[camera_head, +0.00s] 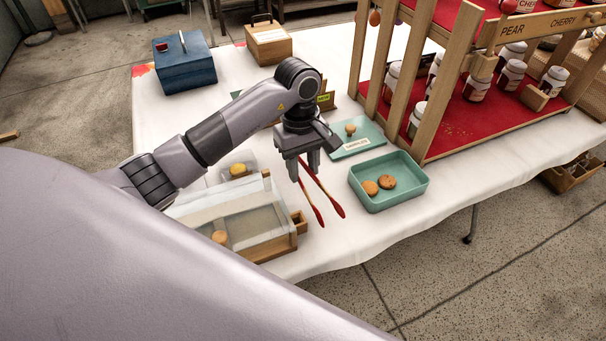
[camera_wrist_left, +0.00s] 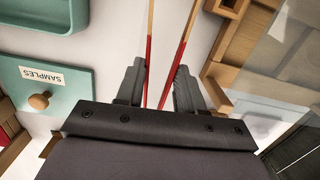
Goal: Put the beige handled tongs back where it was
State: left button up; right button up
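The tongs (camera_head: 322,190), thin with red and beige stretches, hang from my left gripper (camera_head: 301,165), pointing down and toward the front of the table. In the left wrist view the tongs (camera_wrist_left: 150,55) run as two spread arms between the fingers of my left gripper (camera_wrist_left: 160,88), red near the fingers and beige farther out. The fingers appear closed around them. A small open wooden holder (camera_head: 299,221) is on the right side of the glass-topped case, left of the tongs' lower ends; it also shows in the wrist view (camera_wrist_left: 228,6). My right gripper is not in view.
A teal tray (camera_head: 405,198) with two cookies stands just right of the tongs. A teal samples lid (camera_head: 368,132) with a wooden knob lies behind. The glass-topped case (camera_head: 268,247) is at left; a jar rack (camera_head: 445,120) stands at right. White cloth is bare around the tongs.

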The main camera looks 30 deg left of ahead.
pick_arm(q)
notch_tip(320, 180, down, 3)
jog(key=shift+f, duration=0.1)
jog(key=o, duration=0.5)
jog(key=shift+f, duration=0.1)
jog(key=shift+o, duration=0.2)
jog(key=shift+r, duration=0.2)
notch_tip(320, 180, up, 12)
jog(key=a, duration=0.1)
jog(key=shift+w, duration=0.3)
jog(key=shift+f, duration=0.1)
